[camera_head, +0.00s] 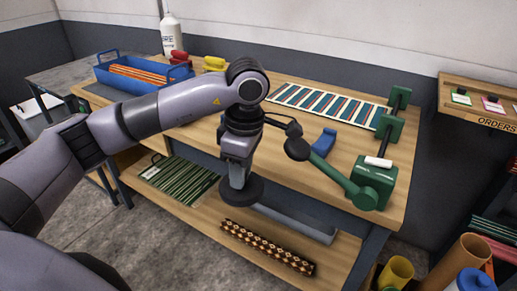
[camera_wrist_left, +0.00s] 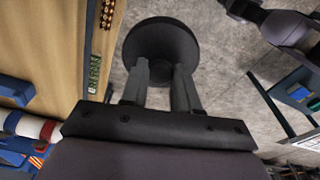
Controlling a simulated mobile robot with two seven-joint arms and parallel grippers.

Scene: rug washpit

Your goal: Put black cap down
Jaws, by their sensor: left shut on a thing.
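The black cap (camera_head: 242,192) is a round dark disc. My left gripper (camera_head: 237,174) points down and is shut on it, in the middle of the head view. The cap appears in front of the workbench's front edge, with the lower shelf behind it in the picture. In the left wrist view the cap (camera_wrist_left: 160,52) fills the top middle, between and beyond the two grey fingers of my left gripper (camera_wrist_left: 163,72). My right gripper is in neither view.
The workbench top (camera_head: 285,166) bears a green lever press (camera_head: 373,182), a blue block (camera_head: 324,141), a striped mat (camera_head: 325,103) and a blue tray (camera_head: 118,75). The lower shelf (camera_head: 335,260) holds a patterned roll (camera_head: 265,246) and a grey trough (camera_head: 298,222). Tubes stand at lower right.

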